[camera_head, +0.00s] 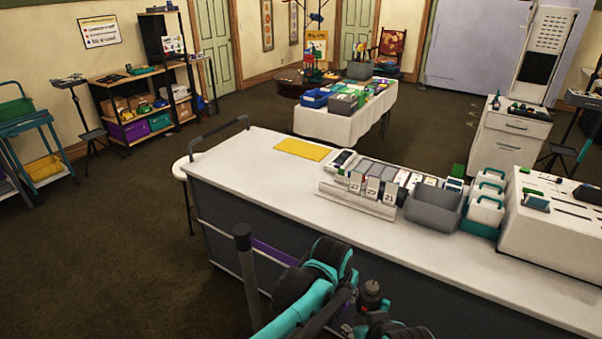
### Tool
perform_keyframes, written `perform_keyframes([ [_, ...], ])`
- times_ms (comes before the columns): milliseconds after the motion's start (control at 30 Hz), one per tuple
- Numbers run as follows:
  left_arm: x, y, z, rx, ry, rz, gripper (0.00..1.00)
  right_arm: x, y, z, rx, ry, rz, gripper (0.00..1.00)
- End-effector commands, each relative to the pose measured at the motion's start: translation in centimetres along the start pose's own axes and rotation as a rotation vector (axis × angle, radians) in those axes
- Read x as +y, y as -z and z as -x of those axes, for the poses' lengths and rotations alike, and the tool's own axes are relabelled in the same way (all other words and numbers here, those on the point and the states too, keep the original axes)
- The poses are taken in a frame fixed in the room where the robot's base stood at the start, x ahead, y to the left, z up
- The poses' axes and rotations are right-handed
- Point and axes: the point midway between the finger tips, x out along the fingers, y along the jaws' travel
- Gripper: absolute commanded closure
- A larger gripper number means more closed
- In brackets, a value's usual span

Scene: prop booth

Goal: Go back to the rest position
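Teal and black links of my own arm show at the bottom centre, folded up close in front of the long white-topped counter (270,165). I cannot tell from this view which arm each link belongs to. No gripper fingertips can be made out, and neither gripper shows clearly. No object is seen held.
The counter carries a yellow mat (303,149), a rack of cards (357,200), a grey bin (433,208) and a white slotted box (555,232). A white-clothed table (330,123) stands behind. Shelves (145,105) and a teal cart (37,150) stand left. Open carpet lies left.

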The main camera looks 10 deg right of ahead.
Motion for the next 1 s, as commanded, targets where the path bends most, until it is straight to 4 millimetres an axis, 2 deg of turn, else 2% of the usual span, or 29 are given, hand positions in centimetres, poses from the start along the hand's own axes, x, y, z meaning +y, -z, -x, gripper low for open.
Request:
perform_keyframes([
  [67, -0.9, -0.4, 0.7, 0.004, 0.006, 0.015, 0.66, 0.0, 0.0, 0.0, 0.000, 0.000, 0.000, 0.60],
  [133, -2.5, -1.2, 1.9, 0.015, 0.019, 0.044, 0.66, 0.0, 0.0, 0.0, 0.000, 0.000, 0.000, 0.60],
  [267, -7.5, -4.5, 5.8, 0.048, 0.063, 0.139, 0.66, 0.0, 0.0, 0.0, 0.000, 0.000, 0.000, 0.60],
  [400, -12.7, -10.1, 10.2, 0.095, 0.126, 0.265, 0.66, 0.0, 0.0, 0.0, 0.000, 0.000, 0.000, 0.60],
  [533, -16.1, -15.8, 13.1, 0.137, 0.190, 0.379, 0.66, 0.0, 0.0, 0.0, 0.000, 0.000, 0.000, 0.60],
  [700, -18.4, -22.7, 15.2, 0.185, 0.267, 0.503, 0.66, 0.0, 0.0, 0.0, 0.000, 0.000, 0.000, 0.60],
  [800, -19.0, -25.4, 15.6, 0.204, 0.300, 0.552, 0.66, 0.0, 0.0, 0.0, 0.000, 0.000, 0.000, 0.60],
  [900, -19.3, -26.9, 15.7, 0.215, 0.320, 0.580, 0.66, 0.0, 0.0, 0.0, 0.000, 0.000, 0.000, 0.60],
  [1000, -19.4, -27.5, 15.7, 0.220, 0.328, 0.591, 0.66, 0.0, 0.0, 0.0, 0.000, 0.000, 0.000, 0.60],
])
